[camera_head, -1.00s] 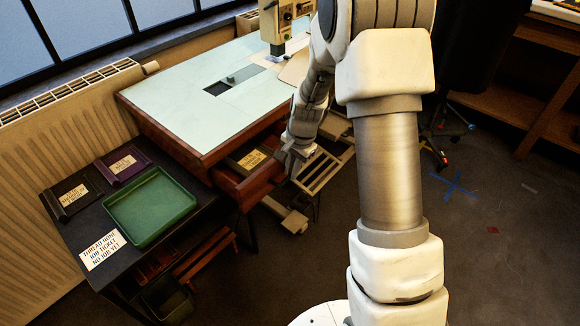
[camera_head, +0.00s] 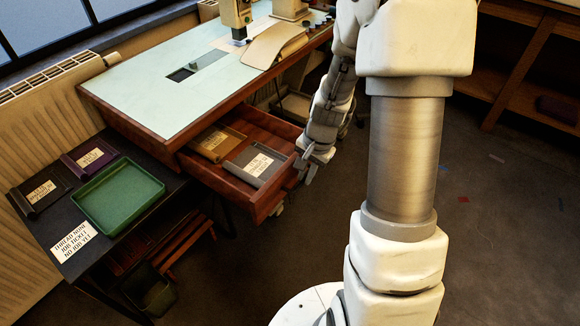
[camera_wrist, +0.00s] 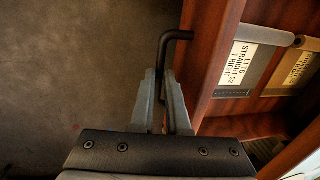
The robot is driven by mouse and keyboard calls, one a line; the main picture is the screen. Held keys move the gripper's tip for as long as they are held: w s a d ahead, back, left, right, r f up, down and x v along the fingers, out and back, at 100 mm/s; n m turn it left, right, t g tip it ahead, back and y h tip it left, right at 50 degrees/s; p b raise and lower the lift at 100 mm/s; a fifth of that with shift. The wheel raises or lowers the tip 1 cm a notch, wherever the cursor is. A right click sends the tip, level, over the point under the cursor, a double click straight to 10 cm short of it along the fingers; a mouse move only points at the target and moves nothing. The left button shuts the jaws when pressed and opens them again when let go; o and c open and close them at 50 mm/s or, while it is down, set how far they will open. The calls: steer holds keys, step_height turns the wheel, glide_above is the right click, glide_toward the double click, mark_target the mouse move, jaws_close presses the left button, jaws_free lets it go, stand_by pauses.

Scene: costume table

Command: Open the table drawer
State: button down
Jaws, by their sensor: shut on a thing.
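The wooden table drawer (camera_head: 236,188) sticks well out from under the pale-topped table (camera_head: 141,95). In the wrist view, a dark bent handle (camera_wrist: 176,35) stands out from the reddish drawer front (camera_wrist: 212,50). My gripper (camera_wrist: 164,80) is shut on this handle, with a finger on either side of it. In the head view, my gripper (camera_head: 310,165) is at the right end of the drawer front; the handle is hidden there.
A sewing machine (camera_head: 236,18) stands on the table. The floor (camera_head: 500,220) to the right is mostly clear.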

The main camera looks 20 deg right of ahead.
steer(key=shift+s+d, duration=0.5)
steer(key=shift+s, duration=0.2)
steer(key=shift+s+d, duration=0.5)
steer(key=shift+s, duration=0.15)
steer(key=c, duration=1.2)
jaws_free()
steer(key=r+p, duration=0.2)
steer(key=r, duration=0.3)
steer(key=s+d+r+p, duration=0.1)
steer(key=r+p, duration=0.1)
steer(key=r, duration=0.4)
steer(key=s+r+p, duration=0.1)
steer(key=r+p, duration=0.1)
steer(key=r, duration=0.4)
steer(key=shift+s+d+r, duration=0.1)
steer(key=shift+s+d, duration=0.15)
steer(key=shift+d, duration=0.15)
